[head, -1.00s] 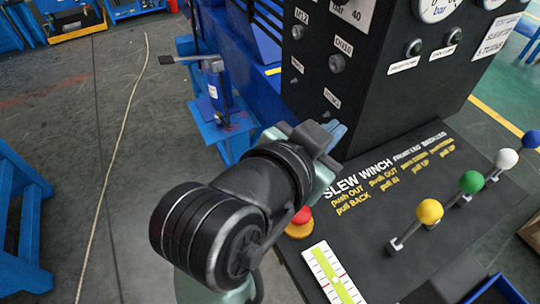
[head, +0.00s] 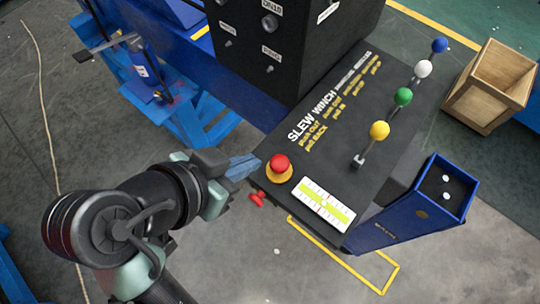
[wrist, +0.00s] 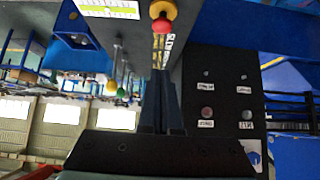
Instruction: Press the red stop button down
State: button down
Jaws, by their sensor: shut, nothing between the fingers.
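The red stop button (head: 280,163) sits on a yellow base at the near left corner of the black control panel (head: 375,110). It looks raised and nothing touches it. My gripper (head: 246,166) is shut and empty, to the left of the button and apart from it in the head view. In the wrist view the red button (wrist: 161,28) shows at the top, just beyond the tips of my gripper (wrist: 160,75). The gap between fingertips and button is hard to judge.
Levers with yellow (head: 379,131), green (head: 403,96), white and blue knobs stand on the panel. A white-green level strip (head: 323,204) lies right of the button. A black gauge cabinet (head: 290,40) rises behind. A blue bin (head: 420,200) and wooden crate (head: 490,85) stand at right.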

jog(key=b, duration=0.8)
send_over(277, 165)
jog(key=s, duration=0.1)
notch_tip(277, 165, down, 6)
jog(key=f, duration=0.2)
jog(key=f+p, duration=0.1)
jog(key=shift+w+a+f, duration=0.2)
jog(key=shift+a+f, duration=0.1)
jog(key=shift+f, duration=0.7)
notch_tip(277, 165, down, 2)
jog(key=shift+f+b, duration=0.1)
jog(key=shift+b, duration=0.55)
jog(key=shift+s, duration=0.1)
